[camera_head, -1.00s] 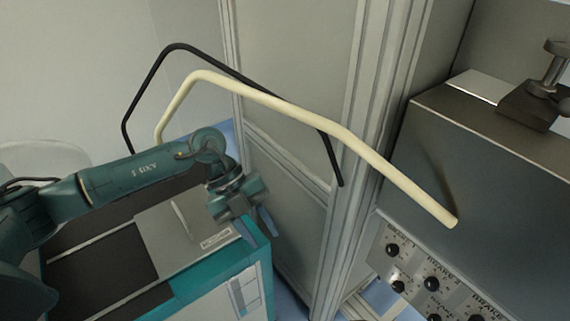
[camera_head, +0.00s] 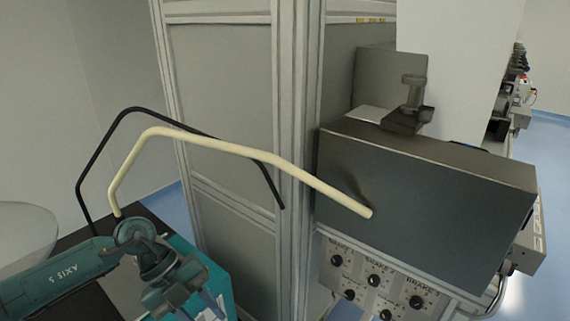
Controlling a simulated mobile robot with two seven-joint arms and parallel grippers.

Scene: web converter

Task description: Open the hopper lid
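I cannot pick out a hopper lid for certain in this view. A dark grey box-shaped housing (camera_head: 425,205) stands at right, with a flat top that looks closed. A metal clamp-like fitting (camera_head: 408,105) sits on its top near the back. My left gripper (camera_head: 208,306) is low in the picture, left of the housing and apart from it. Its fingertips are small and near the bottom edge, so I cannot tell if they are open or shut. I see nothing held in it. My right gripper is out of view.
A cream bent tube (camera_head: 235,148) and a black one (camera_head: 150,112) cross in front of a tall grey framed cabinet (camera_head: 222,100). Brake knobs (camera_head: 373,280) sit below the housing. A pale rounded surface (camera_head: 25,230) is at the left edge. Blue floor is free at far right.

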